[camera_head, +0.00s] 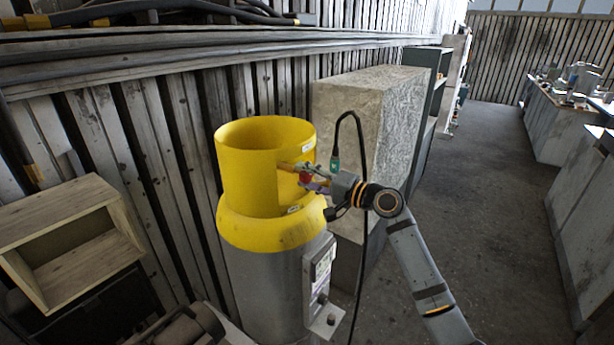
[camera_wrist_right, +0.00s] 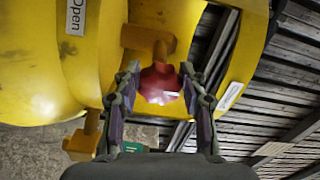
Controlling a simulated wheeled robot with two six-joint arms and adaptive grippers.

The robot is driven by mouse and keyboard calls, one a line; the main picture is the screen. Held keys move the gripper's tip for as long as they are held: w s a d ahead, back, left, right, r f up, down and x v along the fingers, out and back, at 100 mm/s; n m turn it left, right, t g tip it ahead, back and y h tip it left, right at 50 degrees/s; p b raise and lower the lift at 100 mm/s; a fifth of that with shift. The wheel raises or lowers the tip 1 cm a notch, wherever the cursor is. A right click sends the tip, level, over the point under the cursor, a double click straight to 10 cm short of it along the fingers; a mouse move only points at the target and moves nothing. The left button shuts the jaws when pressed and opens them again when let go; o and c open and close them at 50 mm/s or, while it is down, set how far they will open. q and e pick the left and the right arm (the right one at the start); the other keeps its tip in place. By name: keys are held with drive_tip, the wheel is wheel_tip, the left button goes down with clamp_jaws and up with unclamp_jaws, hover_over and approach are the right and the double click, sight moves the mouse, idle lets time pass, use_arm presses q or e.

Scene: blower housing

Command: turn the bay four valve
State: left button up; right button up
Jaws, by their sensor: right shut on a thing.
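A red valve knob (camera_head: 305,177) sits on a yellow stem in the cut-out of the yellow collar (camera_head: 245,165), which tops a grey cylinder. My right gripper (camera_head: 307,181) reaches in from the right and is at the knob. In the right wrist view the red knob (camera_wrist_right: 160,84) is between the two fingers of my right gripper (camera_wrist_right: 160,92), which are shut on it. An "Open" label (camera_wrist_right: 75,17) shows on the yellow collar at upper left. A second label (camera_wrist_right: 230,96) is at right, its text unreadable. My left gripper is not in view.
A concrete block (camera_head: 365,115) stands right behind the cylinder. A black cable (camera_head: 362,240) hangs beside my right wrist. A wooden box (camera_head: 75,240) is at left. Benches (camera_head: 565,125) line the right side, with open floor (camera_head: 490,200) between.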

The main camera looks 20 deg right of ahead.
drive_tip(key=o, duration=1.2)
drive_tip(key=shift+c, duration=0.2)
drive_tip(key=shift+s+d, duration=0.2)
drive_tip(key=shift+d, duration=0.05)
drive_tip(key=v, duration=0.7)
drive_tip(key=shift+a, duration=0.1)
drive_tip(key=shift+f, duration=0.1)
